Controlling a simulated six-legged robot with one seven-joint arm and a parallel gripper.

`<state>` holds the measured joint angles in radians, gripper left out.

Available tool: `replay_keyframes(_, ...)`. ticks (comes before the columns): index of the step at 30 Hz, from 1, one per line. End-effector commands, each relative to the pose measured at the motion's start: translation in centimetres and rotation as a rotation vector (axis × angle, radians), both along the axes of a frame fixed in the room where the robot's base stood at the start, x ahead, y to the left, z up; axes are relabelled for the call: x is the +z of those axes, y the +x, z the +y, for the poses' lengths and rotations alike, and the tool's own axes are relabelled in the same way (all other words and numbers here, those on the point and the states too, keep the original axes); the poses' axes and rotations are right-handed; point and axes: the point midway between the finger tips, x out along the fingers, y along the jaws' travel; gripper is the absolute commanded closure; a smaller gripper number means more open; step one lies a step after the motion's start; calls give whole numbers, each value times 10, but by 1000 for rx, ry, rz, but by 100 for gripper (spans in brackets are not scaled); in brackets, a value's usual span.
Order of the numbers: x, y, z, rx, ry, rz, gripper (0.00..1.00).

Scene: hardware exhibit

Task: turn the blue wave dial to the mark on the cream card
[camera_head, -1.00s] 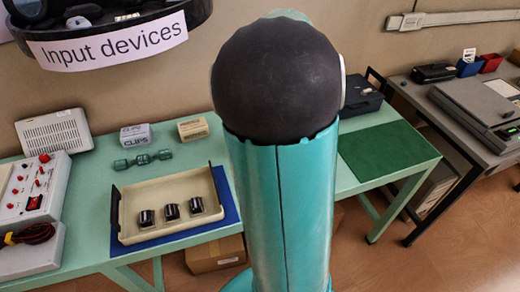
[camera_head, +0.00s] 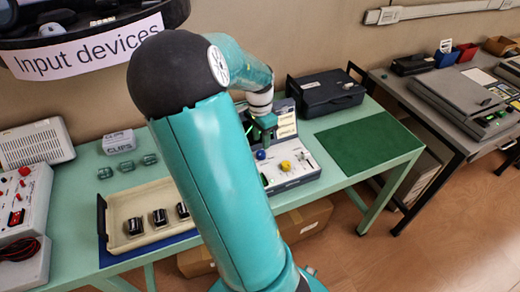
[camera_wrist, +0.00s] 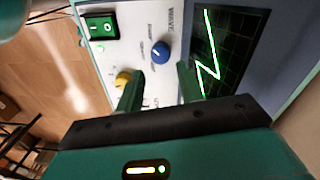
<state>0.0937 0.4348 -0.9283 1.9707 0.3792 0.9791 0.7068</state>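The blue wave dial (camera_wrist: 160,52) is a round knob with a pale pointer line on a white panel, beside the printed word WAVE. In the head view the blue dial (camera_head: 261,154) is on the front of a grey device. My gripper (camera_wrist: 158,88) is open and empty, its two green fingers apart, with the dial beyond their tips and not between them. In the head view my gripper (camera_head: 265,127) hangs over the device. A pale cream card (camera_head: 287,124) shows on the device's raised back; its mark is too small to read.
A yellow knob (camera_wrist: 123,80) and a green rocker switch (camera_wrist: 100,27) are near the dial. A dark screen (camera_wrist: 225,50) with a green trace lies to the right. A cream tray (camera_head: 150,215) with black knobs is on the left, and a green mat (camera_head: 368,143) is clear.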

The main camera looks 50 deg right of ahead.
Motion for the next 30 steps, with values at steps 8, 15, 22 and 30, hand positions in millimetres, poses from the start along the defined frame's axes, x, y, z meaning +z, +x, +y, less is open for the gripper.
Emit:
replay_keyframes(8, -47, 0, 2, 2, 1, 2, 63)
replay_keyframes(15, -57, 1, 2, 4, -1, -1, 63)
replay_keyframes(22, -57, 1, 2, 4, 0, -1, 75)
replay_keyframes(30, -56, 1, 3, 8, 0, 0, 95)
